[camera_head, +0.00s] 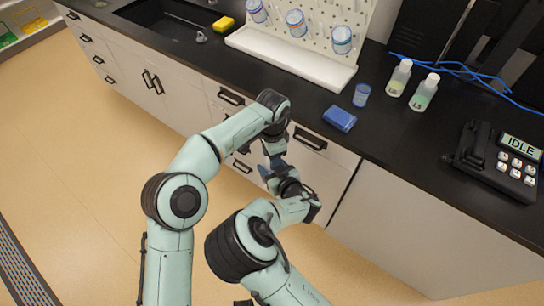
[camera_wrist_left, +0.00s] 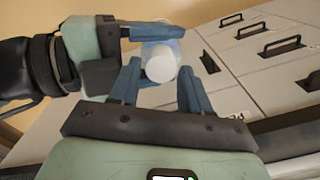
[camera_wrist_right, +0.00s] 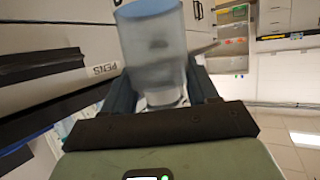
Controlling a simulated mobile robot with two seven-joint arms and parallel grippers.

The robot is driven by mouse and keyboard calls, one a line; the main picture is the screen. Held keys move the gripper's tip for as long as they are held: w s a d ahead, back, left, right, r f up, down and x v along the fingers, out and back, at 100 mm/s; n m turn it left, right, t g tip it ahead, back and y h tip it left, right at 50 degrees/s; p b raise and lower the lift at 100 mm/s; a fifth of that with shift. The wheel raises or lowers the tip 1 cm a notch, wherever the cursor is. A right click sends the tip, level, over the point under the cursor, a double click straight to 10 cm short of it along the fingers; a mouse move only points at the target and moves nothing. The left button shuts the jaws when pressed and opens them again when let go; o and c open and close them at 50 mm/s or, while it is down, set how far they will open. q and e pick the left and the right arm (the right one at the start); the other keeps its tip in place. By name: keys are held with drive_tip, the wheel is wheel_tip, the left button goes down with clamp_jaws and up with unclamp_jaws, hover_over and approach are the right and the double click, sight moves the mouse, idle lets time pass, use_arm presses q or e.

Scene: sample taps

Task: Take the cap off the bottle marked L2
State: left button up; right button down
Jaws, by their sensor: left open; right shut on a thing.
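A translucent bottle with a bluish end (camera_wrist_right: 155,45) is between the fingers of my right gripper (camera_wrist_right: 162,88), which is shut on it. Its round white cap (camera_wrist_left: 161,63) shows in the left wrist view. My left gripper (camera_wrist_left: 160,85) is open, its two blue fingers on either side of the cap; I cannot tell whether they touch it. In the head view both grippers meet in front of the drawers, and my arms largely hide the bottle. No mark is readable on the held bottle.
Two white-capped bottles (camera_head: 398,78) (camera_head: 424,92), a small blue-topped cup (camera_head: 361,95), a blue block (camera_head: 339,118) and a device reading IDLE (camera_head: 500,160) stand on the dark counter (camera_head: 420,150). A pegboard rack (camera_head: 290,62) holds several containers. Drawer handles (camera_head: 310,139) are close to the grippers.

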use_arm(q)
drive_tip(key=r, duration=0.3)
drive_tip(key=shift+s+d+r, duration=0.2)
drive_tip(key=shift+d+r, duration=0.15)
drive_tip(key=m, duration=0.5)
drive_tip(key=shift+w+a, duration=0.1)
drive_tip(key=m, duration=0.6)
drive_tip(key=shift+r+m, duration=0.2)
drive_tip(key=shift+m, duration=0.2)
drive_tip(key=m, duration=0.6)
drive_tip(key=shift+r+m, duration=0.2)
drive_tip(key=shift+m, duration=0.1)
drive_tip(key=m, duration=0.6)
drive_tip(key=shift+w+r+m, duration=0.1)
drive_tip(key=shift+r+m, duration=0.05)
drive_tip(key=shift+m, duration=0.15)
drive_tip(key=m, duration=0.6)
drive_tip(key=shift+r, duration=0.15)
drive_tip(key=m, duration=0.7)
drive_tip(key=shift+r, duration=0.2)
drive_tip(key=m, duration=0.6)
drive_tip(key=shift+w+a+r, duration=0.1)
drive_tip(key=shift+r, duration=0.05)
drive_tip(key=m, duration=0.4)
drive_tip(key=shift+r, duration=0.1)
drive_tip(key=m, duration=0.4)
drive_tip(key=shift+a, duration=0.1)
drive_tip(key=shift+f, duration=3.95)
